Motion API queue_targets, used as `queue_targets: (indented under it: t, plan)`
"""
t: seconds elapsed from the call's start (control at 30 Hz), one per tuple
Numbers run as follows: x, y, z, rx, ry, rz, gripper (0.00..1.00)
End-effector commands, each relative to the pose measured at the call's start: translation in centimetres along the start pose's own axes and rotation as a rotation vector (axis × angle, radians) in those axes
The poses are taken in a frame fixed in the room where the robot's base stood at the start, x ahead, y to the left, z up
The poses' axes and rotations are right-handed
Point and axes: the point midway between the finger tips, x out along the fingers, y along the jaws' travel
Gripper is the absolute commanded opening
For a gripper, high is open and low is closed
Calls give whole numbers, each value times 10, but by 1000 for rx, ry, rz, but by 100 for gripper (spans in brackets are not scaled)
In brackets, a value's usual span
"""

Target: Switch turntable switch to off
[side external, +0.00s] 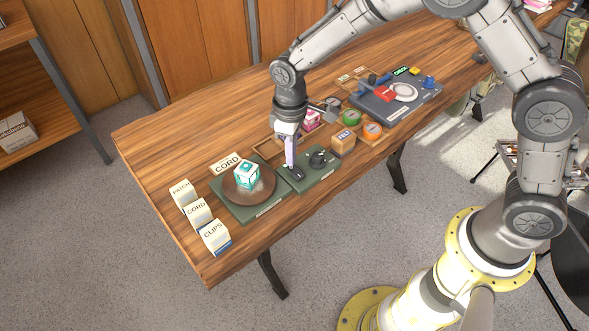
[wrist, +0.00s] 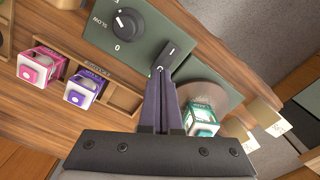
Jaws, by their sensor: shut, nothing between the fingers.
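The turntable switch (side external: 296,173) is a small dark rocker on a green control panel (side external: 320,172). In the wrist view the switch (wrist: 171,54) shows white marks, with its near end partly covered by my fingertips. My gripper (side external: 290,163) points down, shut and empty, with its tips at the switch. In the wrist view my gripper (wrist: 160,76) appears to touch or nearly touch the switch's near end. The turntable (side external: 266,192) is a round brown disc on a green base, left of the panel. A teal and white box (side external: 246,176) sits on it. Which way the rocker is tipped is unclear.
A black knob (side external: 319,159) marked SLOW and 0 in the wrist view stands close to the switch. Small cartons (side external: 215,237) stand on the table's left end. Pink (wrist: 40,67) and purple (wrist: 86,88) boxes sit in a wooden tray.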

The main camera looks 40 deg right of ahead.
Motion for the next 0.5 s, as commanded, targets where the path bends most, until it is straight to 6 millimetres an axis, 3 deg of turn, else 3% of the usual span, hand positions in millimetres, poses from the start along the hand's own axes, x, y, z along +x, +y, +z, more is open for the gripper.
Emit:
queue_targets:
  t: [0.5]
  plan:
    - [7,0,0,0,-1,0,0]
